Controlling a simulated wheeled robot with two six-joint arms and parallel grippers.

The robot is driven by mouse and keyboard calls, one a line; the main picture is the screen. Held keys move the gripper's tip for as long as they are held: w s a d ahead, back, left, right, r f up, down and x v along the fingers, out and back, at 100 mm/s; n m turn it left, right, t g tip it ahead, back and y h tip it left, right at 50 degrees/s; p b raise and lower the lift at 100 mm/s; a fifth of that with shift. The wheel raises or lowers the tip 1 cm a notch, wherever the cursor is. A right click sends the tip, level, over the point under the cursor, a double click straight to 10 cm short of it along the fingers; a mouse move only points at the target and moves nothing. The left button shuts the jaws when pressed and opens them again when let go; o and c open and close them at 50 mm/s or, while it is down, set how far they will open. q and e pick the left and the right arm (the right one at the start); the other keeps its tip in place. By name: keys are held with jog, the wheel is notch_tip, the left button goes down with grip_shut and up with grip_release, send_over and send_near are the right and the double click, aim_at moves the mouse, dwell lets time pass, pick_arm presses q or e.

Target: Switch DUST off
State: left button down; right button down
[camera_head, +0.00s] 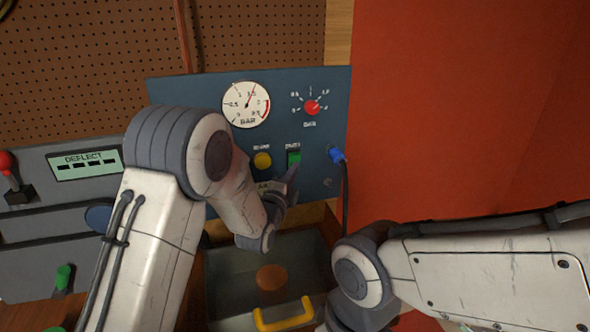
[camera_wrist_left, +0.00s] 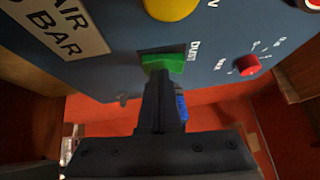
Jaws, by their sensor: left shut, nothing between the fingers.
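The DUST switch (camera_head: 294,158) is a green rocker on the blue panel (camera_head: 336,110), under a label that looks like DUST. My left gripper (camera_head: 291,180) is at the panel just below the switch, with its fingers shut and empty. In the left wrist view the green DUST switch (camera_wrist_left: 165,62) is lit green beside its DUST label, and the shut fingertips (camera_wrist_left: 160,75) reach its near edge, seeming to touch it. The fingers hide part of the rocker. My right gripper is out of view; only my right arm shows.
A yellow button (camera_head: 263,160) sits left of the switch. A blue plug with a cable (camera_head: 338,155) is to its right. A red knob (camera_head: 312,107) and a gauge (camera_head: 246,104) are above. A grey bin with a yellow handle (camera_head: 284,317) stands below.

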pick_arm(q)
jog(key=shift+s, duration=0.1)
dwell(0.3)
jog(key=shift+s+d+r, duration=0.25)
jog(key=shift+s+r, duration=0.1)
jog(key=shift+s, duration=0.3)
jog(key=shift+s+d+r, duration=0.25)
jog(key=shift+s+r, duration=0.1)
jog(key=shift+s, duration=0.4)
jog(key=shift+s+d+r, duration=0.2)
jog(key=shift+s+r, duration=0.15)
jog(key=shift+s, duration=0.35)
jog(key=shift+s+d+r, duration=0.25)
jog(key=shift+s+r, duration=0.1)
jog(key=shift+s, duration=0.4)
